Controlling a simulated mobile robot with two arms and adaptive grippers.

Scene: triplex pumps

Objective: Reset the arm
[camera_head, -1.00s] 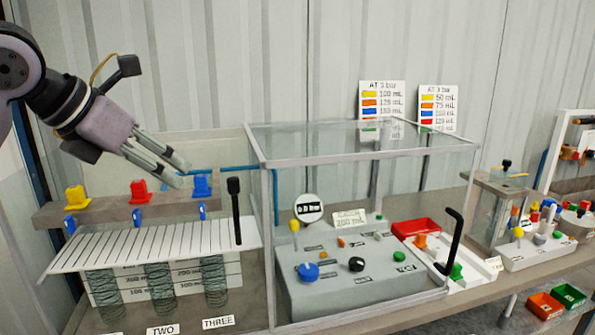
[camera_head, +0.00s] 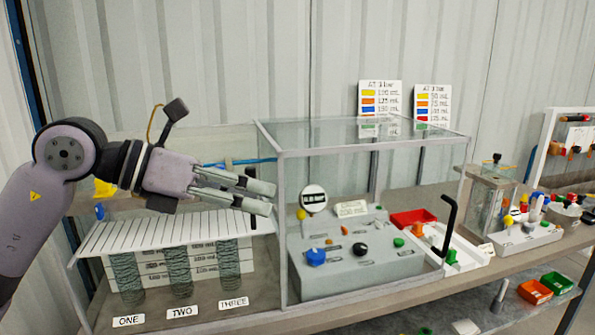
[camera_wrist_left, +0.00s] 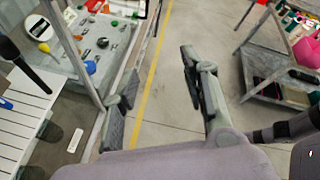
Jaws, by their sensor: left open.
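My left arm comes in from the left in the head view. Its left gripper (camera_head: 262,197) is open and empty, pointing right, in front of the left edge of the clear case (camera_head: 283,215). In the left wrist view the two fingers of the left gripper (camera_wrist_left: 165,105) stand wide apart with only floor between them. The arm covers the red and blue valves and part of the yellow valve (camera_head: 104,188) on the shelf behind. My right gripper does not show.
Below the gripper is a white slatted cover (camera_head: 120,232) over coiled springs. The case holds a grey control panel (camera_head: 350,262) with knobs. Open floor (camera_wrist_left: 175,60) and a cart (camera_wrist_left: 270,75) show in the wrist view.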

